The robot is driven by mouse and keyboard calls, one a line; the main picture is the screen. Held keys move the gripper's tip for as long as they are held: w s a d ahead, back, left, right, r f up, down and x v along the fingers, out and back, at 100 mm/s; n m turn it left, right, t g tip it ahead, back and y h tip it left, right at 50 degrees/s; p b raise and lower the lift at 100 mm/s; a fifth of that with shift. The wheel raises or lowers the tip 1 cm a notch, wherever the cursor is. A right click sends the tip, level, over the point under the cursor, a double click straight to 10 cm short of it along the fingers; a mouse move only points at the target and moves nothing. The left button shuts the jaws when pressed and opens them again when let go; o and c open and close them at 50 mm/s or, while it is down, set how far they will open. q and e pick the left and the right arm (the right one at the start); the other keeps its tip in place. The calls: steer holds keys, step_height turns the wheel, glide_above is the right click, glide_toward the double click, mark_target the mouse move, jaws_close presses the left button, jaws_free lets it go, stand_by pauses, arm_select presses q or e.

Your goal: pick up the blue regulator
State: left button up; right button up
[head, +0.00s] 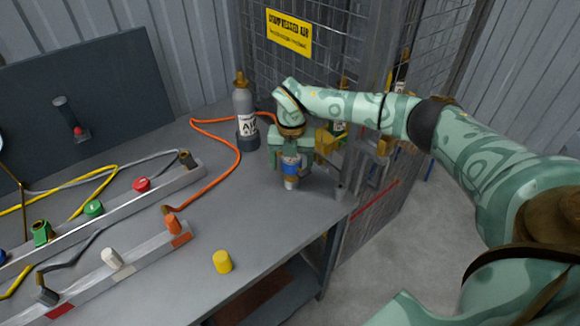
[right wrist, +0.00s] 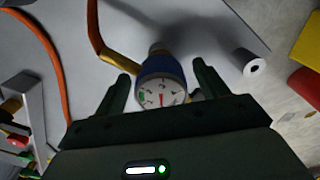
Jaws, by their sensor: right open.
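The blue regulator (head: 290,164) stands near the right end of the grey workbench in the head view, partly covered by my right gripper. In the right wrist view the regulator (right wrist: 158,67) shows its blue body and a round white gauge with a red needle. My right gripper (right wrist: 160,74) is open, with one finger on each side of the regulator and visible gaps between. In the head view my right gripper (head: 290,158) comes down over the regulator from above. I cannot tell how deep the regulator sits between the fingers. My left gripper is not in view.
A grey air bottle (head: 243,104) stands behind, left of the gripper. An orange hose (head: 238,150) curves over the bench (head: 250,215). A yellow cap (head: 222,262) sits at the front. A mesh cage (head: 345,40) rises behind.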

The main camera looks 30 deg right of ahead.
steer(key=shift+f, duration=0.7)
steer(key=shift+r, duration=0.1)
steer(key=c, duration=1.1)
steer(key=shift+r, duration=0.55)
step_height(320, 180, up, 3)
steer(key=shift+d+f+p, duration=0.1)
steer(key=shift+f+p, duration=0.05)
steer(key=shift+p, duration=0.5)
steer(key=s+d+r+p, duration=0.1)
steer(key=s+d+r, duration=0.1)
steer(key=s+r, duration=0.1)
steer(key=s+d+r+p, duration=0.2)
steer(key=s+r, duration=0.1)
steer(key=s, duration=0.2)
steer(key=s+d+r+p, duration=0.1)
steer(key=s+d+r, duration=0.1)
steer(key=s+r, duration=0.1)
steer(key=shift+s+d+r, duration=0.15)
steer(key=shift+s, duration=0.6)
